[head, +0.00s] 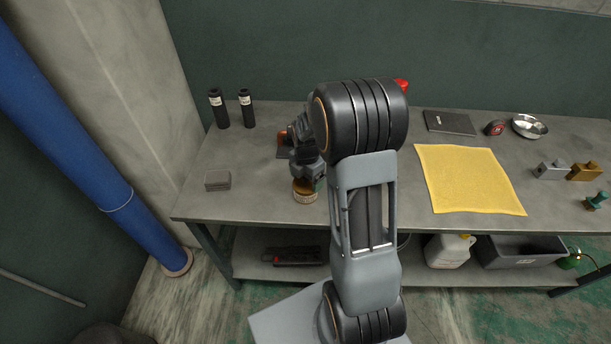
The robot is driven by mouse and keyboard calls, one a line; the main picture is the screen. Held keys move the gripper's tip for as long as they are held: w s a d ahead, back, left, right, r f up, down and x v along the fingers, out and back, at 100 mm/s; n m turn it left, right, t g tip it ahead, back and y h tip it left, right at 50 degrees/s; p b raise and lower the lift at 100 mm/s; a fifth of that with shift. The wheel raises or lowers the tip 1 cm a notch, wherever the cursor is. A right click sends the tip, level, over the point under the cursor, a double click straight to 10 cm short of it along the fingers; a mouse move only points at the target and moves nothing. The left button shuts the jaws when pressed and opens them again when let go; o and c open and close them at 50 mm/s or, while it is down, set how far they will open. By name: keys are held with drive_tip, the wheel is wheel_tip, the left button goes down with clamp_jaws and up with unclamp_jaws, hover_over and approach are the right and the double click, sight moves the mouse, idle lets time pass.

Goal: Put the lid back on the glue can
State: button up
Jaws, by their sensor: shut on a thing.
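My gripper (307,178) points down over the left part of the workbench, partly covered by my own arm. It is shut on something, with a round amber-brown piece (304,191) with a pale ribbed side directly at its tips. This looks like the lid, but whether the glue can is under it cannot be told. A dark orange-brown thing (284,142) shows just behind the gripper, mostly hidden, and I cannot tell what it is. No clearly recognisable open glue can is in view; my arm covers the bench's middle.
The grey workbench (245,203) holds two black cylinders (231,108), a small grey block (217,180), a yellow cloth (468,180), a dark flat plate (449,122), a tape measure (495,128) and a metal bowl (529,126). Something red (402,85) peeks out behind my arm.

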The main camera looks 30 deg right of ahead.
idle(0.3)
drive_tip(key=o, duration=0.7)
drive_tip(key=shift+r, duration=0.1)
drive_tip(key=shift+r+p, duration=2.5)
drive_tip(key=shift+r, duration=0.95)
drive_tip(key=shift+c, duration=0.5)
clamp_jaws()
